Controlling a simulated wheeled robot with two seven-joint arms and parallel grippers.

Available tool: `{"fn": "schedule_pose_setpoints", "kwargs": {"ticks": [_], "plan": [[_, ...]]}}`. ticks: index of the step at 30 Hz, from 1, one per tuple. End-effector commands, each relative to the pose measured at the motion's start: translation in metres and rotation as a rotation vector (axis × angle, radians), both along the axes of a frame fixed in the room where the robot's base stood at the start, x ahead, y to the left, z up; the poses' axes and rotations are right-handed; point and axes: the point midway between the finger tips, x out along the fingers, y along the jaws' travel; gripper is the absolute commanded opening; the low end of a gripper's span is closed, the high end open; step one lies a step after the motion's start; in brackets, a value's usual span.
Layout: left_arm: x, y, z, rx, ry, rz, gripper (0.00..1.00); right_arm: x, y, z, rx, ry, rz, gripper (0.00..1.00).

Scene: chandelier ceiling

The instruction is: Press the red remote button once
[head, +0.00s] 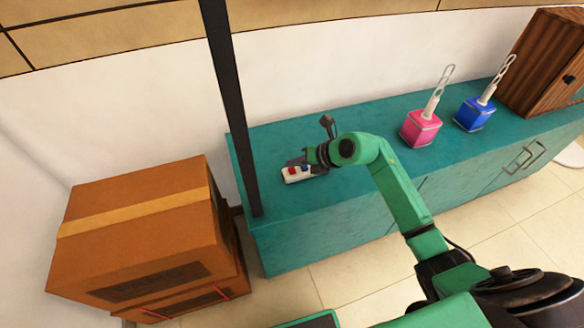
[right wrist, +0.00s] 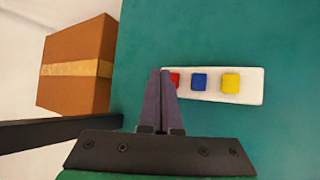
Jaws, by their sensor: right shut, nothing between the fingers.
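A white remote (head: 297,177) lies on the teal counter near its left end. It also shows in the right wrist view (right wrist: 254,86), with a red button (right wrist: 175,80), a blue button (right wrist: 199,82) and a yellow button (right wrist: 231,83) in a row. My right gripper (head: 298,162) is at the remote, its fingers together and empty. In the right wrist view the fingertips (right wrist: 160,73) overlap the left end of the remote and hide part of the red button. I cannot tell whether they touch it. My left gripper is not in view.
The teal counter (head: 275,140) runs along the wall. A dark post (head: 233,110) stands at its left end, beside stacked cardboard boxes (head: 140,230). A pink holder (head: 421,128), a blue holder (head: 474,114) and a wooden cabinet (head: 540,65) stand to the right.

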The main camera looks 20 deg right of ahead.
Motion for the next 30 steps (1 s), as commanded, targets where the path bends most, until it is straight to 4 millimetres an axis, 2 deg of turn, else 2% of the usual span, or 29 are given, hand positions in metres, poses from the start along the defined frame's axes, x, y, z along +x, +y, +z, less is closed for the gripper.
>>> {"fn": "schedule_pose_setpoints", "kwargs": {"ticks": [5, 19, 30], "plan": [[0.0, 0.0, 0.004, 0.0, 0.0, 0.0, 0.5, 0.0, 0.0, 0.005, 0.0, -0.001, -0.001, 0.0], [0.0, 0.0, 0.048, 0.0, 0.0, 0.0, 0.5, 0.0, 0.0, 0.052, 0.0, -0.001, 0.0, 0.0], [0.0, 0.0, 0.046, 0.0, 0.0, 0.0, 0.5, 0.0, 0.0, 0.05, 0.001, -0.001, 0.0, 0.0]]}}
